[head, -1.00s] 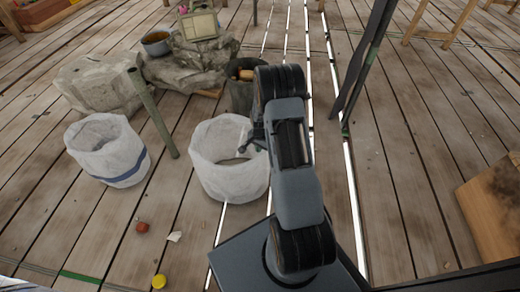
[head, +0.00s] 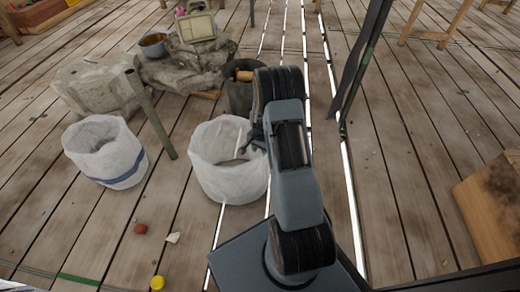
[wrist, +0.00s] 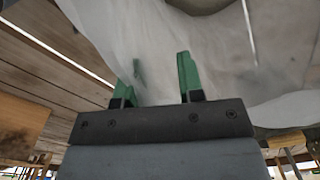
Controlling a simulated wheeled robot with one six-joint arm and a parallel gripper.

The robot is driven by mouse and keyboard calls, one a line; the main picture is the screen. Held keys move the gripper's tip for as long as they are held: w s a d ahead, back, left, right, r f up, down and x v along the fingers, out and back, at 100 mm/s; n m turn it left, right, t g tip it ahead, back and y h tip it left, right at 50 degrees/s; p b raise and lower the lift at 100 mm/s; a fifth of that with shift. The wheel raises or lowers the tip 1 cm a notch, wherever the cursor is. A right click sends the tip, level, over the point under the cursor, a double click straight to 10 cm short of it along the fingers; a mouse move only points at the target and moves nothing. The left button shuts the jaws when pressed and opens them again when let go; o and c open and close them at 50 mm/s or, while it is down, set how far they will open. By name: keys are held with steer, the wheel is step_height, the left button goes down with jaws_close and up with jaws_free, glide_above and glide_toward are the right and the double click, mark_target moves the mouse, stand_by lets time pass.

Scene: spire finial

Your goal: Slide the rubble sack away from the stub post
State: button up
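A plain white sack (head: 228,180), open at the top, stands on the plank floor just right of the leaning green stub post (head: 150,113). A second white sack with a blue band (head: 106,150) stands left of the post. I cannot tell for certain which is the rubble sack. My gripper (head: 250,146) is at the right rim of the plain sack. In the wrist view the green fingers of my gripper (wrist: 160,78) are spread apart. White sack cloth (wrist: 155,50) lies between them and partly covers the left finger. I cannot tell whether they touch it.
Stone blocks (head: 98,85) and a dark bucket (head: 240,92) stand behind the sacks. A red piece (head: 140,229) and a yellow cap (head: 157,283) lie in front. A wooden box (head: 492,205) is at right. Floor between the sacks and the front edge is mostly clear.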

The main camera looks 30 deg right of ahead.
step_height(320, 180, up, 14)
steer(key=p, duration=0.5)
steer(key=shift+f, duration=0.1)
stand_by(0.5)
steer(key=s+a+r+n+t+p, duration=0.1)
steer(key=s+a+r+n+p, duration=0.3)
steer(key=r, duration=0.6)
steer(key=a+r+p, duration=0.2)
steer(key=r+p, duration=0.5)
steer(key=r, duration=0.3)
steer(key=s+a+r+n+t+p, duration=0.1)
steer(key=s+a+r+n+p, duration=0.3)
steer(key=r, duration=0.6)
steer(key=s+a+r+n+p, duration=0.1)
steer(key=s+a+r+p, duration=0.1)
steer(key=r+p, duration=0.3)
steer(key=s+a+r+n+t+p, duration=0.1)
steer(key=s+a+r+n+p, duration=0.1)
steer(key=s+r+p, duration=0.3)
steer(key=s+a+r+n+p, duration=0.1)
steer(key=s+r+p, duration=0.2)
steer(key=r, duration=0.8)
steer(key=shift+s+a+r+n+t+p, duration=0.2)
steer(key=shift+a+n+t+p, duration=0.15)
steer(key=shift+p, duration=0.8)
